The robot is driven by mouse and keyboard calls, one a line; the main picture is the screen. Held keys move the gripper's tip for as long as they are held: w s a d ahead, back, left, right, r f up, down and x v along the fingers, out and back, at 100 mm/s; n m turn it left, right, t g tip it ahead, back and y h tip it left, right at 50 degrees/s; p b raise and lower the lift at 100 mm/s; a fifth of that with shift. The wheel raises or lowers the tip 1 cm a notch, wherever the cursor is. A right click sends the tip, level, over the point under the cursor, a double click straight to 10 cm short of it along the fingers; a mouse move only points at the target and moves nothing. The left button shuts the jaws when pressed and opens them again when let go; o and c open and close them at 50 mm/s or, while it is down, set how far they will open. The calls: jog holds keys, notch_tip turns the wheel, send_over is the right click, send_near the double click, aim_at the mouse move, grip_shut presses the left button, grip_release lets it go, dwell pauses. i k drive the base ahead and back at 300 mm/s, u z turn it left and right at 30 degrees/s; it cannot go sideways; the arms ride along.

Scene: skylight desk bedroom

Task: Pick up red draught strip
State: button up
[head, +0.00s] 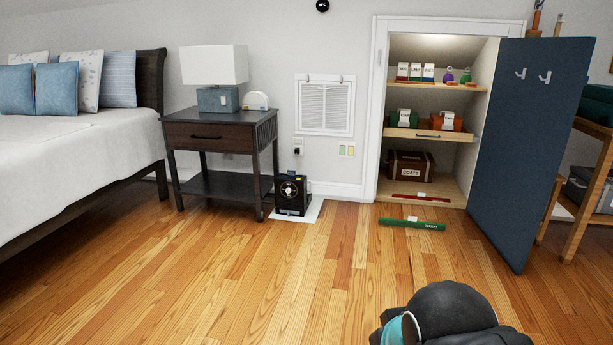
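The red draught strip (400,199) lies flat along the front of the cupboard's bottom shelf, just inside the opening. It is long and thin, with a small white tag near its middle. A dark brown box with a white label (410,171) stands behind it. A similar green strip (405,223) lies on the wooden floor in front of the cupboard. A dark, rounded part of my arm with a teal band shows at the bottom right, well short of both strips. My gripper is not in view.
The cupboard's dark blue door (538,140) stands open on the right. A wooden rack (582,190) is beyond it. A nightstand (222,133), a small black heater (292,194) and a bed (70,170) are to the left. The floor between is clear except for the green strip.

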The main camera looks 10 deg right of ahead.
aim_at(420, 195)
jog(key=z, duration=0.15)
jog(key=i, duration=1.9)
jog(key=z, duration=0.35)
jog(key=i, duration=1.8)
jog(key=z, duration=0.3)
jog(key=i, duration=1.35)
jog(key=z, duration=0.1)
